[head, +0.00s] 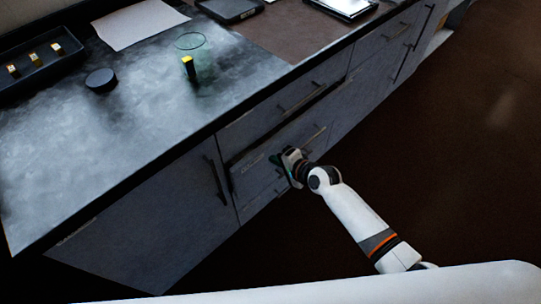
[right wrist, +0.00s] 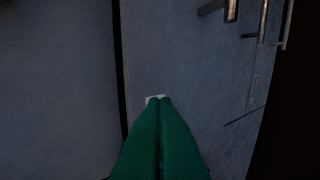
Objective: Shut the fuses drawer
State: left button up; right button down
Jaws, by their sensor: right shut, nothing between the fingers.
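A grey drawer (head: 262,172) in the cabinet under the worktop carries faint lettering too small to read. A dark gap runs along its upper edge, and its front appears to stand slightly out from the cabinet. Its bar handle (head: 315,138) is to the right of my right gripper. My right gripper (head: 279,165), with green fingers, is at the drawer front, shut and empty. In the right wrist view the shut fingers (right wrist: 159,99) point at a grey front panel; whether they touch it I cannot tell. My left gripper is not in view.
Another drawer (head: 283,104) is above, and a door with a vertical handle (head: 216,181) is to the left. The worktop (head: 130,130) holds a black tray (head: 40,68), a black disc (head: 101,80) and a green glass (head: 190,43). The dark floor (head: 450,170) at right is clear.

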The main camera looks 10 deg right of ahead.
aim_at(261, 147)
jog(key=shift+w+a, duration=0.8)
jog(key=shift+w, duration=0.25)
jog(key=shift+r, duration=0.1)
jog(key=w+a, duration=0.1)
jog(key=w+a+b, duration=0.1)
jog(key=w, duration=0.1)
jog(key=shift+w+a, duration=0.15)
jog(key=shift+a, duration=0.15)
jog(key=shift+r, duration=0.1)
jog(key=shift+r, duration=0.1)
